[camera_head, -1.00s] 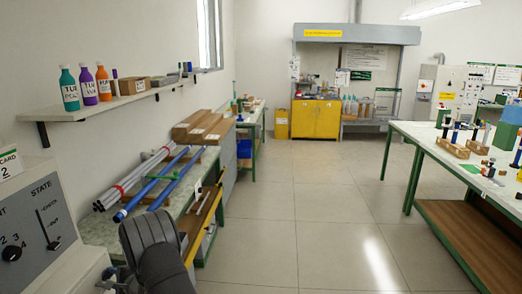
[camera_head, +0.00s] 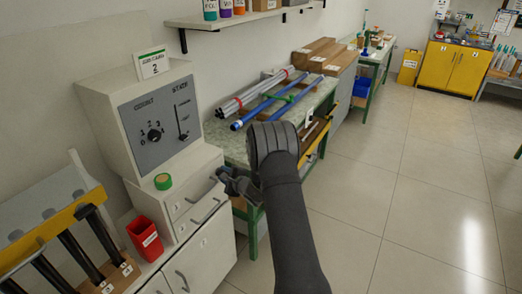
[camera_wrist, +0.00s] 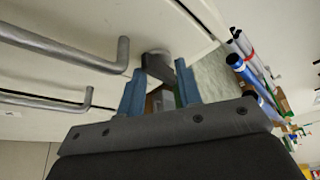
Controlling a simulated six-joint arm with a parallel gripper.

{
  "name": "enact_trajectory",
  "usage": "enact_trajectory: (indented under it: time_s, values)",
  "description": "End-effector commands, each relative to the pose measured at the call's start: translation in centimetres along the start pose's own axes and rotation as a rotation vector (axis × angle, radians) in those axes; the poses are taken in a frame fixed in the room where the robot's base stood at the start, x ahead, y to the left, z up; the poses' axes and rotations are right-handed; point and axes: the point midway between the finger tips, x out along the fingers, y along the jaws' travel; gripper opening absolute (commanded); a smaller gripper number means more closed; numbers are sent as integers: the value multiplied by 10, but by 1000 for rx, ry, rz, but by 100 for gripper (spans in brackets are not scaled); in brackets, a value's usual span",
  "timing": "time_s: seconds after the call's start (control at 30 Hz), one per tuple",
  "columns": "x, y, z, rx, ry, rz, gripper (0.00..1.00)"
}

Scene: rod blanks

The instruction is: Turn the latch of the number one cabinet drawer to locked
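A light cabinet (camera_head: 208,240) with grey bar handles stands at the middle left in the head view. In the wrist view, a dark grey latch (camera_wrist: 157,64) with a round base and short lever sits on the pale drawer front (camera_wrist: 75,68), near its edge. My gripper (camera_wrist: 160,76) is open, with a blue-grey finger on either side of the latch lever. I cannot tell whether either finger touches it. In the head view my gripper (camera_head: 224,174) is at the cabinet's upper right front, and the latch cannot be made out there.
A grey control panel (camera_head: 160,120) stands on the cabinet, with a green tape roll (camera_head: 163,181) before it. A red bin (camera_head: 145,237) and yellow rack (camera_head: 50,236) are left. A bench (camera_head: 235,140) with pipes (camera_head: 262,92) is right of the cabinet. Floor at right is clear.

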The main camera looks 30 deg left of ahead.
Motion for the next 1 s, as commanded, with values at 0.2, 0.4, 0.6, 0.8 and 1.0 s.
enact_trajectory:
  time_s: [0.2, 0.4, 0.6, 0.8, 1.0]
  values:
    - [-42, -6, -35, -179, -97, -22, 32]
    - [-114, -1, -65, -414, -273, -68, 32]
    - [-150, 4, -71, -510, -368, -101, 32]
    - [-136, 5, -63, -519, -381, -102, 32]
    - [-97, 5, -47, -519, -381, -103, 32]
